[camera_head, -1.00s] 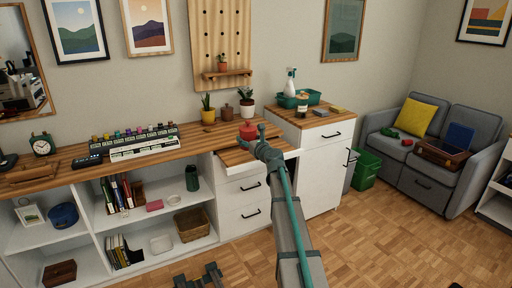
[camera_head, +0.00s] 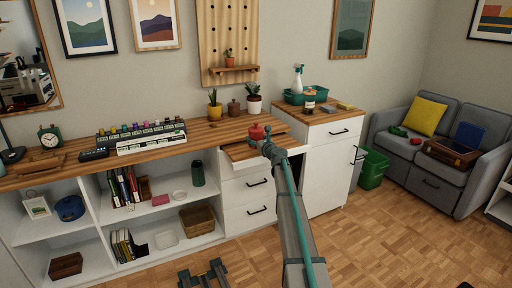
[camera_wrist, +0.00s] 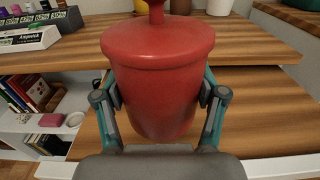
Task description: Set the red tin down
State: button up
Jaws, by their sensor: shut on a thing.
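The red tin (camera_head: 257,132) is upright, with a lid and knob. It is over the pulled-out wooden board (camera_head: 236,153) at the front of the desk. My gripper (camera_head: 268,150) is shut on it. In the wrist view, the red tin (camera_wrist: 160,75) fills the middle, with the fingers of my gripper (camera_wrist: 160,103) pressed on its left and right sides. The striped wooden board (camera_wrist: 255,115) shows behind and below it. The tin's base is low over the board; whether it touches cannot be told.
A plant in a white pot (camera_head: 254,106), a brown lidded jar (camera_head: 234,108) and a plant in a yellow pot (camera_head: 214,112) stand on the desktop behind. The board around the tin looks clear.

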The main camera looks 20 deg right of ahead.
jog(key=f, duration=0.1)
jog(key=w+f, duration=0.1)
jog(key=f, duration=0.1)
jog(key=shift+d, duration=0.2)
jog(key=shift+s+f+b, duration=0.1)
jog(key=shift+f+b, duration=0.2)
jog(key=shift+f, duration=0.2)
jog(key=shift+f, duration=0.1)
jog(key=o, duration=1.4)
